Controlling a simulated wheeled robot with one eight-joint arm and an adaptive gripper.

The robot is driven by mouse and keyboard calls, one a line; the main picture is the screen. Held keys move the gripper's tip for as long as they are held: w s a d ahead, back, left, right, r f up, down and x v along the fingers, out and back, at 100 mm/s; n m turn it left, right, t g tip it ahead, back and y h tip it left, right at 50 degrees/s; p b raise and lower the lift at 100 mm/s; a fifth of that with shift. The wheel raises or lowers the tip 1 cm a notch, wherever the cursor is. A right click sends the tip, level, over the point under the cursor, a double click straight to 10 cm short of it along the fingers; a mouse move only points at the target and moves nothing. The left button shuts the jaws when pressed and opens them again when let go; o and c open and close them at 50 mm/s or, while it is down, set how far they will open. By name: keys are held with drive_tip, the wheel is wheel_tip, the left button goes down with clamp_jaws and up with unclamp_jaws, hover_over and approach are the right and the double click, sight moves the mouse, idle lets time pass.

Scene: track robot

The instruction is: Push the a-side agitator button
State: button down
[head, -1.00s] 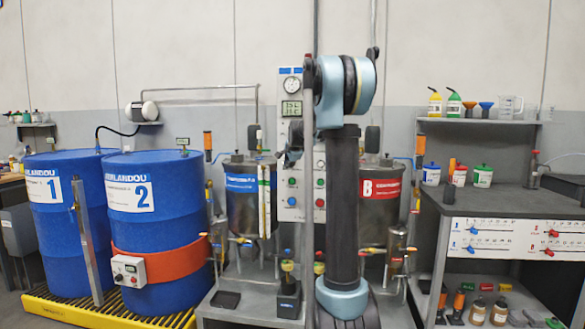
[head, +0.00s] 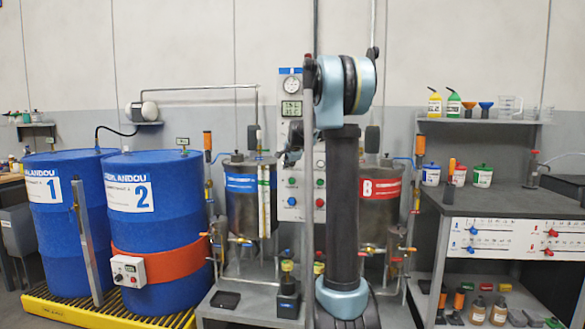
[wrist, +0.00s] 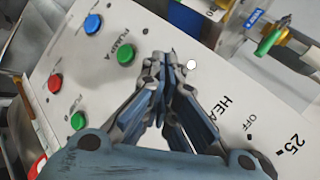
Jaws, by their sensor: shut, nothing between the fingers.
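The white control panel (head: 292,207) stands between the blue-labelled tank (head: 240,215) and the red-labelled B tank (head: 380,187). In the wrist view the panel fills the middle, tilted. No agitator label is readable. My gripper (wrist: 166,58) is shut and empty, its tips right of the PUMP A green button. A small white round piece (wrist: 191,65) lies beside the tips. Contact cannot be told.
A yellow-and-green-handled valve (wrist: 270,40) sticks out at the upper right of the wrist view. Blue drums (head: 148,220) stand on a yellow pallet (head: 100,313) at left. A shelf unit (head: 470,205) with bottles is at right. My arm hides part of the panel and B tank.

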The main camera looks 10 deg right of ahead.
drive_tip(key=shift+w, duration=0.15)
drive_tip(key=shift+w+d+r, duration=0.1)
drive_tip(key=shift+w, duration=0.25)
drive_tip(key=shift+s, duration=0.2)
idle(0.5)
drive_tip(key=shift+s, duration=0.25)
drive_tip(key=s+a, duration=0.2)
drive_tip(key=s, duration=0.3)
drive_tip(key=shift+s, duration=0.35)
idle(0.5)
